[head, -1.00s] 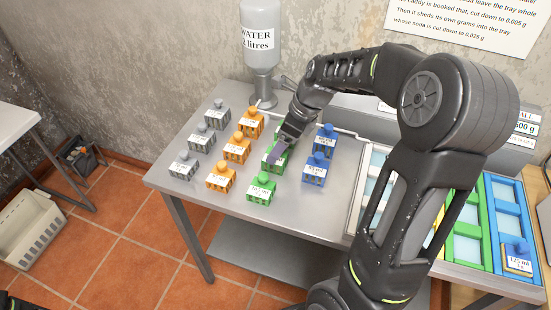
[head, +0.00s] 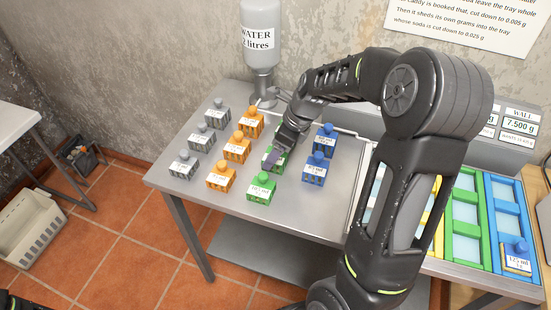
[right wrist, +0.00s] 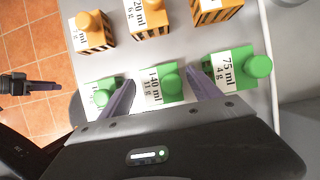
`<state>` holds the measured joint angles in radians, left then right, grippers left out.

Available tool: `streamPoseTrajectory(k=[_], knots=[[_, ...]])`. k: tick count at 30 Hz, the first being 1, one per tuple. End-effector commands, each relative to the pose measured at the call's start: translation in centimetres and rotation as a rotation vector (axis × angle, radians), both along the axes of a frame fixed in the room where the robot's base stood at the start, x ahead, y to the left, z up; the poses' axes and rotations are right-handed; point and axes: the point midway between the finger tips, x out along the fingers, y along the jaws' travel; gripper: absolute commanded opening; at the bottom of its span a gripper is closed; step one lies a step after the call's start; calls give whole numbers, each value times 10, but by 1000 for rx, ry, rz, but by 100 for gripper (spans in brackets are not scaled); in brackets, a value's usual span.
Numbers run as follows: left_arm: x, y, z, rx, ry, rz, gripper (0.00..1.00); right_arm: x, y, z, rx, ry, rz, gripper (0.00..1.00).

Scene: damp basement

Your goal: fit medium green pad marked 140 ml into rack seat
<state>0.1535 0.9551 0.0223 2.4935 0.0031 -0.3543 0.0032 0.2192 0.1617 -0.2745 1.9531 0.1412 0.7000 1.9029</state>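The green pad marked 140 ml (right wrist: 165,82) stands on the grey table between two other green pads. It also shows in the head view (head: 270,166), partly hidden by my gripper. My right gripper (right wrist: 160,94) is open, with one finger on each side of this pad and gaps visible beside it. In the head view the right gripper (head: 276,156) comes down over the pad. The rack (head: 483,262) at the right has yellow, green and blue columns. Its green column (head: 447,246) shows pale open seats. A dark gripper, apparently my left, shows in the right wrist view (right wrist: 38,85); its opening is unclear.
A green 75 ml pad (right wrist: 238,72) and another green pad (head: 261,188) stand close on either side. Orange pads (head: 221,176), blue pads (head: 315,170) and grey pads (head: 183,165) stand around. A blue pad (head: 516,256) sits in the rack. A water bottle (head: 262,45) stands behind.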

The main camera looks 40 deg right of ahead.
Motion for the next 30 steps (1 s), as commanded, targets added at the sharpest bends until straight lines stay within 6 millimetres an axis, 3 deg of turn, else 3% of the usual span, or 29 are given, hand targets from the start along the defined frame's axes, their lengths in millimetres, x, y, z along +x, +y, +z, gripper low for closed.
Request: streamPoseTrajectory(k=[20, 30], knots=[[0, 0, 0, 0, 0, 0, 36, 0, 0, 0, 0, 0, 0, 16], [0, 0, 0, 0, 0, 0, 36, 1, 0, 4, -1, -2, 1, 14]])
